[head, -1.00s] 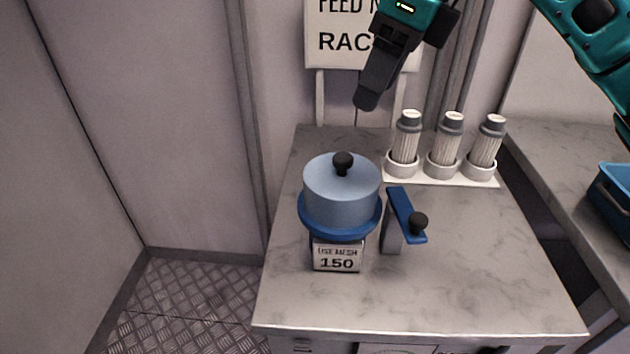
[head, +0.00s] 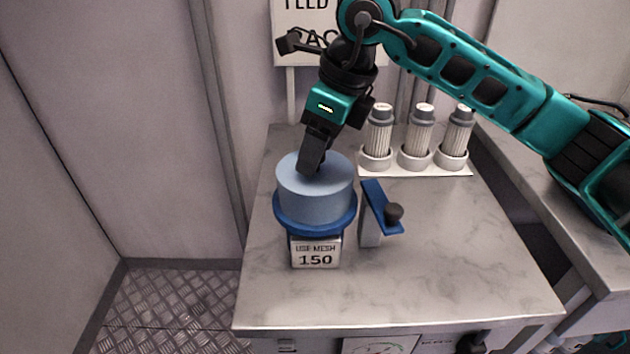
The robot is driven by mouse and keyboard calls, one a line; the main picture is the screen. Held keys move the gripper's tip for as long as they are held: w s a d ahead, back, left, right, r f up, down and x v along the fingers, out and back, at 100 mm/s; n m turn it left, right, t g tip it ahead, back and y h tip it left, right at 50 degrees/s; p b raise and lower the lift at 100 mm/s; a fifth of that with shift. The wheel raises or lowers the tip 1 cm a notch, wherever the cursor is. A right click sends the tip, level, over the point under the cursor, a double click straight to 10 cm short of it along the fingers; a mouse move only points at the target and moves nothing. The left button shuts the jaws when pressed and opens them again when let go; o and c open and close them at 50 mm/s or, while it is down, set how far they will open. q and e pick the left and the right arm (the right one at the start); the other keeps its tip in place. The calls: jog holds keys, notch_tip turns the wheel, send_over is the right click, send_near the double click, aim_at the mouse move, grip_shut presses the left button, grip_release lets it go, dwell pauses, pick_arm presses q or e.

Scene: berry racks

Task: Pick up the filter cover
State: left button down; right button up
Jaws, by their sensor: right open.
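The filter cover is a light blue round lid (head: 316,192) on a darker blue ring-shaped base (head: 314,222) at the left of the marble-topped table. My right gripper (head: 311,165) points down at the top of the cover, and its fingers hide the cover's black knob. It is open; whether the fingers touch the knob cannot be told. My left gripper is not in view.
A sign (head: 315,257) reading "USE MESH 150" is in front of the base. Several filter cartridges (head: 421,130) stand in a white rack behind. The table's front right is clear.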

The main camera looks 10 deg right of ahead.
jog(key=shift+f, duration=0.1)
jog(key=shift+c, duration=0.3)
grip_shut()
dwell(0.4)
